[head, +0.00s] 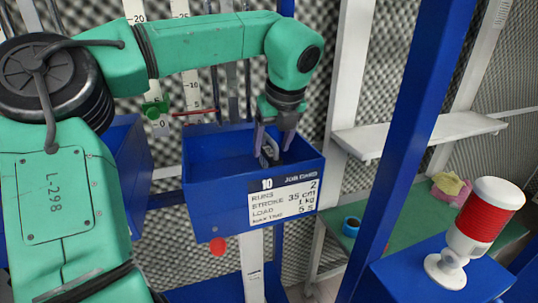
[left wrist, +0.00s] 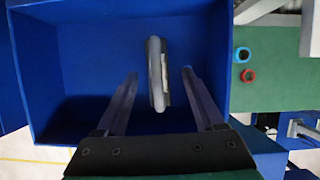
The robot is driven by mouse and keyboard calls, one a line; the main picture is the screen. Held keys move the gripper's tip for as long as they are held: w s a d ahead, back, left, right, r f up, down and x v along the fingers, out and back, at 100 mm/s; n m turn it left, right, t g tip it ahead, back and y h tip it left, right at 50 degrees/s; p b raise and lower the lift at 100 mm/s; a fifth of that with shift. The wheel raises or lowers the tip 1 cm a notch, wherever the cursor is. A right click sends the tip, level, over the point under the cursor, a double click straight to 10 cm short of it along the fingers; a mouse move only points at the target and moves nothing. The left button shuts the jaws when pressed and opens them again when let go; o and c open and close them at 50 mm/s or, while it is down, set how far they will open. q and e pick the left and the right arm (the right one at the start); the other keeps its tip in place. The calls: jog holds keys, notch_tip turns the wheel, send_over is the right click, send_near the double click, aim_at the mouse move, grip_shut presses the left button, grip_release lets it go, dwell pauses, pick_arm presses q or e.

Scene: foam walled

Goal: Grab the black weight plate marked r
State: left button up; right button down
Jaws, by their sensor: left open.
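A thin, rounded plate (left wrist: 155,75) stands on edge inside the blue box (head: 200,190). It looks grey with a pale strip on its side; I cannot read a mark on it, and no black plate marked r can be made out. It also shows in the head view (head: 269,151), partly covered by a finger. My left gripper (head: 274,148) points down into the box and is open, with one finger on each side of the plate. Gaps show between the fingers and the plate in the left wrist view. My right gripper is not in view.
The box walls stand close around my left gripper. A label (head: 283,198) is on its front, with a red knob (head: 218,246) below. A green surface (head: 385,236) holds a blue ring (head: 351,226).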

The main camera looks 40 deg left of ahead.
aim_at(270, 150)
pick_arm(q)
jog(key=p+x, duration=0.2)
jog(key=x, duration=0.2)
jog(key=shift+a+f, duration=0.15)
jog(key=shift+a, duration=0.1)
jog(key=shift+f, duration=0.2)
jog(key=shift+s, duration=0.1)
jog(key=shift+c, duration=0.6)
jog(key=c, duration=1)
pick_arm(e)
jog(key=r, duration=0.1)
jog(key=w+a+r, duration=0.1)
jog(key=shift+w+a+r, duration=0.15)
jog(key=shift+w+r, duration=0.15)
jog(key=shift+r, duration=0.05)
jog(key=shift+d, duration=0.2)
pick_arm(q)
jog(key=shift+r, duration=0.1)
